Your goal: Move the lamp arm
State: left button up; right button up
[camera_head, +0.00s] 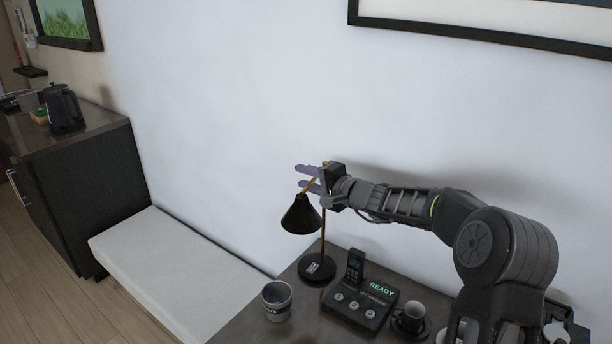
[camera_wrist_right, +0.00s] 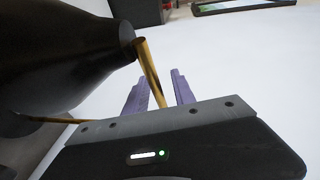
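The desk lamp has a black cone shade (camera_head: 301,215), a thin brass arm (camera_head: 311,184), a brass post (camera_head: 323,229) and a round black base (camera_head: 317,269). My right gripper (camera_head: 307,178) is at the top of the lamp, its purple fingers apart, one above the other, pointing left. In the right wrist view the brass arm (camera_wrist_right: 150,72) runs from the dark shade (camera_wrist_right: 60,50) down between the two spread fingers (camera_wrist_right: 158,88). Contact with either finger cannot be told. The arm's joint with the post is partly hidden by the gripper. My left gripper is not in view.
The dark table (camera_head: 262,328) holds a grey cup (camera_head: 277,299), a phone dock (camera_head: 352,304) reading READY, and a mug (camera_head: 412,314) on a saucer. A white bench (camera_head: 165,270) and a dark cabinet (camera_head: 85,185) with a kettle (camera_head: 63,108) stand left. The wall is close behind the lamp.

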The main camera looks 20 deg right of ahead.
jog(key=shift+c, duration=0.2)
grip_shut()
dwell(1.1)
